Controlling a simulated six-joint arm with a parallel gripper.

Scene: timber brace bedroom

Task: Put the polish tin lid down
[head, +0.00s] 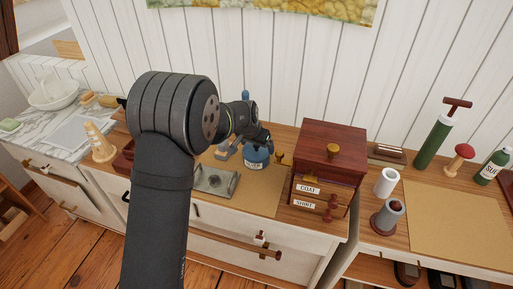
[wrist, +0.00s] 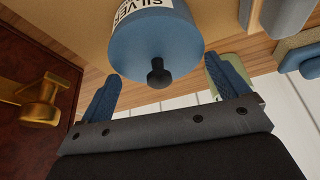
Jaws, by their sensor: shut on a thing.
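The blue polish tin (head: 255,163), with a white label reading SILVER, stands on the wooden top left of the drawer box. The polish tin lid (wrist: 150,62) is blue and round with a dark knob in the middle. In the head view my gripper (head: 262,140) is over the tin and partly hides the lid.
A dark red drawer box (head: 330,150) with a brass knob stands close to the right of the tin. A grey metal plate (head: 212,181) lies to its front left. A tan mat (head: 262,202) has bare room in front. A white roll (head: 386,181) stands farther right.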

